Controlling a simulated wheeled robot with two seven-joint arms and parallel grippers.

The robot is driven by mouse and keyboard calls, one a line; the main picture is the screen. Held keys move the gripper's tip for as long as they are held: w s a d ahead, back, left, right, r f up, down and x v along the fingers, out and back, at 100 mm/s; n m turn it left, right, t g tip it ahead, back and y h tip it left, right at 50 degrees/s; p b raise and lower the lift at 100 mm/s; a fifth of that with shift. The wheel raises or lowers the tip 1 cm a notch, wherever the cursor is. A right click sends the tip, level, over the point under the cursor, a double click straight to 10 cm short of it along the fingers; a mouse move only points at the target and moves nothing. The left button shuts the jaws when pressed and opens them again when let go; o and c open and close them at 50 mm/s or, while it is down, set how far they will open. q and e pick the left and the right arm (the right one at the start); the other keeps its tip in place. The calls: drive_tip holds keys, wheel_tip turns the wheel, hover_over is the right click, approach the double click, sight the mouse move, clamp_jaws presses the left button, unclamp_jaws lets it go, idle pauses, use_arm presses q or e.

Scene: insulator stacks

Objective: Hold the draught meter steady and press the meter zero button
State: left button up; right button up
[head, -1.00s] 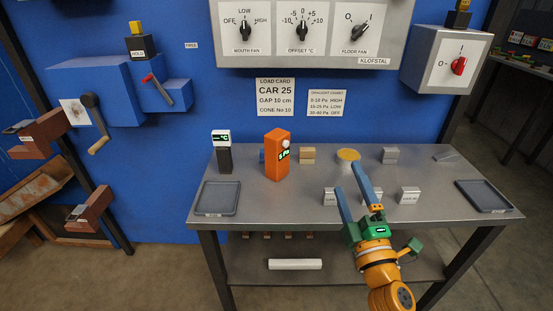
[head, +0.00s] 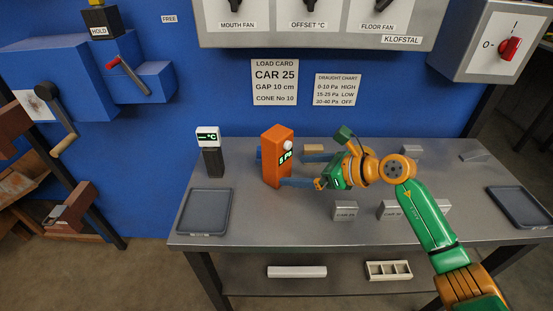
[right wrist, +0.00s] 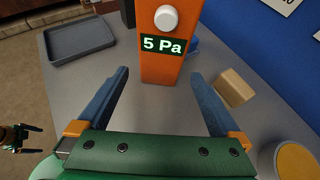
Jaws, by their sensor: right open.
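The orange draught meter (head: 275,160) stands upright on the grey table. Its round white button (head: 287,145) is near the top, above a display that reads 5 Pa in the right wrist view (right wrist: 163,45). My right gripper (head: 297,170) is open, its blue fingers pointing at the meter from the right. In the right wrist view the fingertips (right wrist: 159,76) are spread wider than the meter (right wrist: 165,72), which stands just ahead, between their lines; I see no grip on it. A small gripper, apparently my left one (right wrist: 32,139), shows at that view's left edge, fingers apart.
A dark thermometer-like display (head: 210,150) and a grey tray (head: 204,211) are left of the meter. A wooden block (right wrist: 234,88) and a yellow disc (right wrist: 297,162) lie right of it. Labelled grey blocks (head: 344,211) stand near the front edge. A blue wall is behind.

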sight(286, 171)
drive_tip(key=b+x, duration=0.1)
drive_tip(key=x, duration=0.1)
drive_tip(key=b+x, duration=0.2)
drive_tip(key=x, duration=0.1)
drive_tip(key=shift+w+f, duration=0.15)
drive_tip(key=shift+f, duration=0.3)
drive_tip(key=shift+w+a+f+b, duration=0.1)
drive_tip(key=shift+w+a+b, duration=0.1)
drive_tip(key=shift+a+b, duration=0.1)
drive_tip(key=shift+a, duration=0.25)
use_arm(q)
wheel_tip(286, 171, down, 5)
drive_tip(key=shift+r, duration=0.15)
drive_tip(key=shift+w, duration=0.1)
use_arm(e)
drive_tip(key=shift+w, duration=0.1)
drive_tip(key=c, duration=0.9)
use_arm(q)
clamp_jaws()
use_arm(e)
drive_tip(key=shift+o, duration=0.2)
